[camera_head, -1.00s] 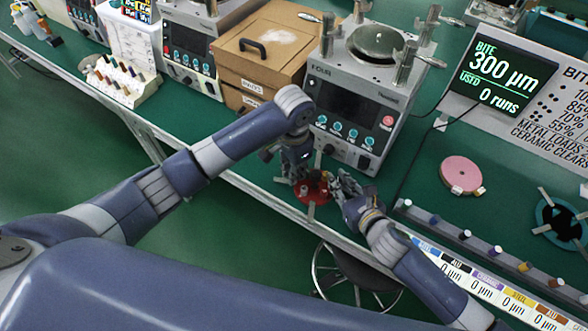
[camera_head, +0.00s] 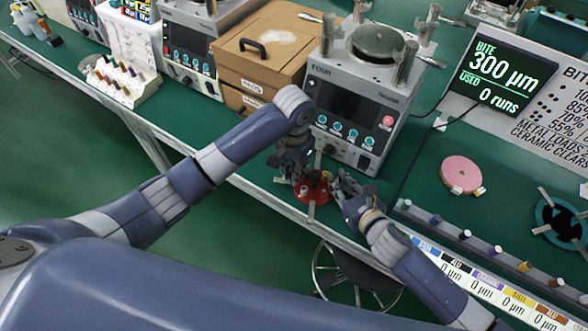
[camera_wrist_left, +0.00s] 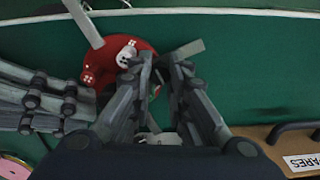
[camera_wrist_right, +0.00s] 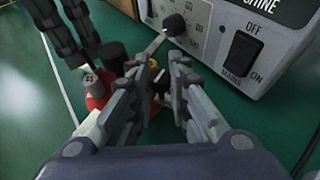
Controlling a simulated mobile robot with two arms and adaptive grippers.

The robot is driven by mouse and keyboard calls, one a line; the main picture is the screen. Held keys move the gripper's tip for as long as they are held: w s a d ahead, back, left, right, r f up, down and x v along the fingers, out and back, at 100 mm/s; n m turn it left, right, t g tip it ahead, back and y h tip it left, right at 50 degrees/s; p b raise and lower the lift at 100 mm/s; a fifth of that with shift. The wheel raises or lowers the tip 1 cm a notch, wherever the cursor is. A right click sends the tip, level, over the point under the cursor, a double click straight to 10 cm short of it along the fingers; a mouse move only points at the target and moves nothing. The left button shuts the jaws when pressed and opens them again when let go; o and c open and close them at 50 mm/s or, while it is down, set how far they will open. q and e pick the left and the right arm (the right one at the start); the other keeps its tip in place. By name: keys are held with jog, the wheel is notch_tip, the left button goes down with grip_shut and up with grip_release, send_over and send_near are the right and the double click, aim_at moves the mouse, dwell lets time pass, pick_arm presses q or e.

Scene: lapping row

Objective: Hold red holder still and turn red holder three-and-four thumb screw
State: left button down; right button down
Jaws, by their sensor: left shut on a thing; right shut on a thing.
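The red holder (camera_head: 313,191) is a round red disc with metal arms sticking out, on the green bench near its front edge. It also shows in the left wrist view (camera_wrist_left: 97,63) and the right wrist view (camera_wrist_right: 96,98). My left gripper (camera_head: 297,177) is shut on the holder from its left side; its fingers (camera_wrist_left: 160,62) hide the part they grip. My right gripper (camera_head: 338,182) is at the holder's right side, its fingers (camera_wrist_right: 158,72) closed around a small part there, apparently a thumb screw. The fingers hide most of that screw, so its number cannot be read.
A grey lapping machine (camera_head: 355,110) stands close behind the holder. A wooden box (camera_head: 262,50) is behind to the left. A pink disc (camera_head: 461,174) lies to the right, beyond a rail with several coloured knobs (camera_head: 465,235). The bench edge is just in front.

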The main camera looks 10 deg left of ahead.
pick_arm(q)
jog(key=c, duration=1.5)
grip_release()
jog(key=shift+r, duration=0.1)
notch_tip(320, 180, up, 12)
jog(key=shift+f, duration=0.1)
pick_arm(e)
jog(key=c, duration=1.4)
grip_release()
jog(key=shift+c, duration=0.2)
